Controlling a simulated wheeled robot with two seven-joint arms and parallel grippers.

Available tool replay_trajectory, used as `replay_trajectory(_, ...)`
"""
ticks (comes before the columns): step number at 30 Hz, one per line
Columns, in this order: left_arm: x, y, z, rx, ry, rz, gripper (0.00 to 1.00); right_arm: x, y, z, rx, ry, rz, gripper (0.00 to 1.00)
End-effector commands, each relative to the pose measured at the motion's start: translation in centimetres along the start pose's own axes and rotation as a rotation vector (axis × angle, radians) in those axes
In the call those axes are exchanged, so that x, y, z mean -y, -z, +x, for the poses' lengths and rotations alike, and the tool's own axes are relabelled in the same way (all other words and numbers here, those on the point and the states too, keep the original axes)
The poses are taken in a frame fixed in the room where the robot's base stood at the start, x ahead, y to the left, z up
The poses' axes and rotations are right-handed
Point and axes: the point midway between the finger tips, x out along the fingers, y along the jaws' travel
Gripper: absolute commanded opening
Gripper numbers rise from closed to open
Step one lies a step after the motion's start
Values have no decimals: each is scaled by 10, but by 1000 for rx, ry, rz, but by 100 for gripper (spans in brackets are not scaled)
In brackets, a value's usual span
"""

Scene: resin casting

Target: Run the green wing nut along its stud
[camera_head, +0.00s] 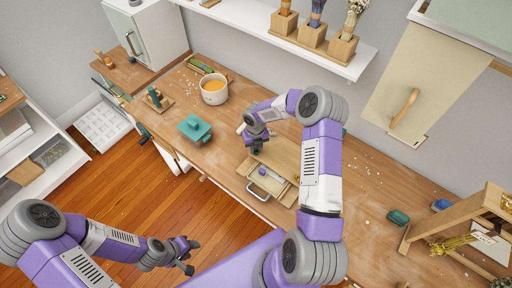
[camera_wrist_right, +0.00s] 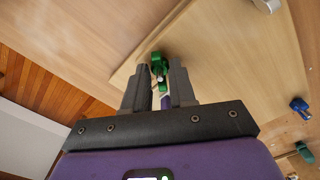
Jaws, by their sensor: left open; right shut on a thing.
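The green wing nut (camera_wrist_right: 158,62) shows in the right wrist view between the fingertips of my right gripper (camera_wrist_right: 158,75), over a pale wooden board (camera_wrist_right: 225,50). My right gripper is shut on it. In the head view my right gripper (camera_head: 256,146) points down at the board's back left part, and the nut is mostly hidden there. I cannot make out the stud clearly, nor how far along it the nut sits. My left gripper (camera_head: 188,256) is open and empty, over the floor in front of the workbench.
The workbench (camera_head: 365,215) carries a teal block (camera_head: 194,128), a pot of orange liquid (camera_head: 214,90) and a dark green clamp-like piece (camera_head: 155,97) to the left. A metal handle (camera_head: 258,191) is at the wooden assembly's front. A wooden rack (camera_head: 460,215) stands at the right.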

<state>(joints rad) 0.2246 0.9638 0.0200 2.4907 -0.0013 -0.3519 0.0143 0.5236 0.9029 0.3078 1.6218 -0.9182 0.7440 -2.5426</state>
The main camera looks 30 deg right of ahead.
Motion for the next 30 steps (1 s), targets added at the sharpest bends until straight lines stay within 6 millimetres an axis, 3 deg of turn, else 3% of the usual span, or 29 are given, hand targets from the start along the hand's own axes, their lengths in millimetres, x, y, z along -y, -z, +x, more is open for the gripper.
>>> replay_trajectory(2, 1, 0, 2, 1, 0, 0, 43, 0, -1, 0, 3, 0, 3, 0)
replay_trajectory(3, 1, 0, 2, 1, 0, 0, 43, 0, -1, 0, 3, 0, 4, 30)
replay_trajectory(6, 1, 0, 2, 1, 0, 0, 43, 0, -1, 0, 2, 1, 6, 45)
replay_trajectory(17, 0, 0, 0, 1, 0, 0, 43, 0, -1, -2, 2, 1, 8, 47)
replay_trajectory(30, -9, -1, -24, 0, 0, 0, 43, 0, 0, -36, 1, 1, 9, 47)
